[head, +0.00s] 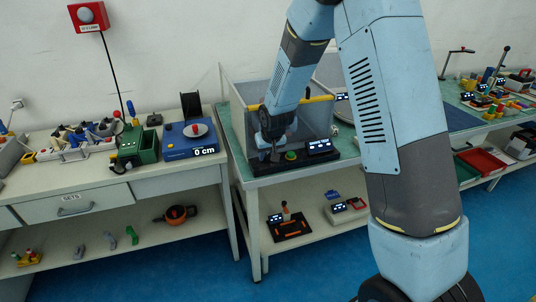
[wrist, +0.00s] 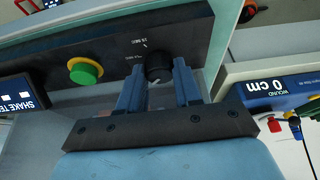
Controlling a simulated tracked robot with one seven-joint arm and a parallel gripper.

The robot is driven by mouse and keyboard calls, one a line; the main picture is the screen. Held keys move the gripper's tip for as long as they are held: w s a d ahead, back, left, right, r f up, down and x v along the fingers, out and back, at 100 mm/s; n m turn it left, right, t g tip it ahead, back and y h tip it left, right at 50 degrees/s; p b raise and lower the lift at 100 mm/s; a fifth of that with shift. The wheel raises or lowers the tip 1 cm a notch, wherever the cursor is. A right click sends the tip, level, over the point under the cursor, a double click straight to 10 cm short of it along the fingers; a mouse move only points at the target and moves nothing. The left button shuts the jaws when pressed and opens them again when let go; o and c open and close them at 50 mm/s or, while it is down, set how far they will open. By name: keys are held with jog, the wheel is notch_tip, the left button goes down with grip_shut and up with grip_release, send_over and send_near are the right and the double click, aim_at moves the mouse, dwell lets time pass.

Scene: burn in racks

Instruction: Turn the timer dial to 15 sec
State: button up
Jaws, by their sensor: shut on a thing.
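The timer dial (wrist: 158,66) is a black knob on the dark front panel (wrist: 110,50) of the shake tester. My gripper (wrist: 158,84) has its two blue-grey fingers on either side of the dial and is shut on it. A light pointer mark shows on the dial near the fingers. Small white print, including a "SEC" label, shows on the panel beyond the dial; I cannot read the dial's setting surely. In the head view my gripper (head: 271,150) is at the left end of the panel, and my wrist hides the dial.
A green button (wrist: 86,72) with a yellow ring sits beside the dial. The tester's display (head: 320,144) is at the panel's right end. A clear-walled bin (head: 305,115) stands behind it. A blue winder reading 0 cm (head: 190,149) is on the left bench.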

jog(key=m+h, duration=0.1)
jog(key=m, duration=0.3)
jog(key=m+h, duration=0.1)
jog(key=m, duration=0.2)
jog(key=shift+w+a+h, duration=0.1)
jog(key=shift+a+h, duration=0.15)
jog(key=shift+h, duration=0.05)
jog(key=m+h, duration=0.1)
jog(key=m, duration=0.2)
jog(key=m+g+h, duration=0.1)
jog(key=m, duration=0.2)
jog(key=shift+w+a, duration=0.1)
dwell(0.5)
jog(key=o, duration=1)
jog(key=shift+o, duration=0.2)
jog(key=v, duration=1.3)
jog(key=shift+r, duration=0.35)
jog(key=shift+a, duration=0.1)
